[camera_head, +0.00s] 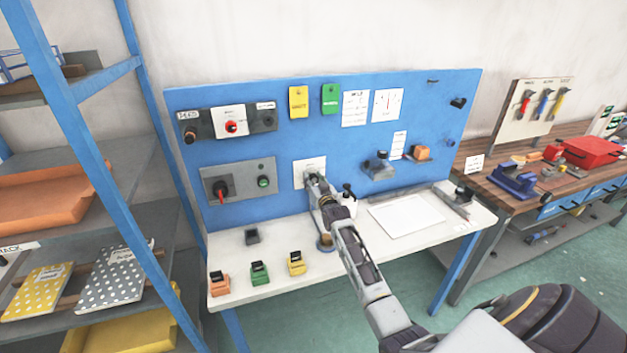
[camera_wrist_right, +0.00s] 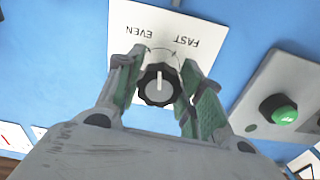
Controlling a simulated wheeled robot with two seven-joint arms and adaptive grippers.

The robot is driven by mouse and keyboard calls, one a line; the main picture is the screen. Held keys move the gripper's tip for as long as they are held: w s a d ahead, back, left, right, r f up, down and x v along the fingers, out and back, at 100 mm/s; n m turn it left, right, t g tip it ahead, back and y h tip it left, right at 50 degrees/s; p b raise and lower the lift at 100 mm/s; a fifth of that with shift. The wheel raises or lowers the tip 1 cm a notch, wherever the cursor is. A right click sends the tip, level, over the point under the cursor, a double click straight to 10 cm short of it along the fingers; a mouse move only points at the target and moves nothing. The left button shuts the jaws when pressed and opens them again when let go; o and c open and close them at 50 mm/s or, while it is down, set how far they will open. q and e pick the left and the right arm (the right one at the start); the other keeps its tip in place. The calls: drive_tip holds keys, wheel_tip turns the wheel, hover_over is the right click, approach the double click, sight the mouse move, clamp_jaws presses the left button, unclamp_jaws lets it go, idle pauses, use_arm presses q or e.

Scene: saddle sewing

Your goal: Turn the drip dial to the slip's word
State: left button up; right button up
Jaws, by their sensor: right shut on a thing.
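The drip dial's white plate (camera_head: 309,163) is on the blue pegboard, above the bench. In the right wrist view the plate (camera_wrist_right: 160,18) shows upside down, with the words EVEN and FAST readable; any other word is hidden. The dial's round black knob (camera_wrist_right: 158,86) has a pale pointer line that runs up the picture, between the two words. My right gripper (camera_wrist_right: 163,72) is at the dial with one finger on each side of the knob, shut on it. In the head view my right gripper (camera_head: 315,180) covers the knob. Several papers hang on the board; their words are too small to read.
A grey panel (camera_head: 252,167) with a red switch and a green button (camera_wrist_right: 285,115) is beside the dial. Orange (camera_head: 219,285), green (camera_head: 260,273) and yellow (camera_head: 297,263) blocks stand on the white bench (camera_head: 335,270). A white sheet (camera_head: 405,215) lies to the right.

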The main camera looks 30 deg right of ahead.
drive_tip(key=shift+f, duration=0.2)
drive_tip(key=o, duration=0.8)
drive_tip(key=shift+o, duration=1.1)
drive_tip(key=shift+r, duration=0.15)
drive_tip(key=shift+s, duration=0.15)
drive_tip(key=v, duration=1.1)
drive_tip(key=shift+s, duration=0.3)
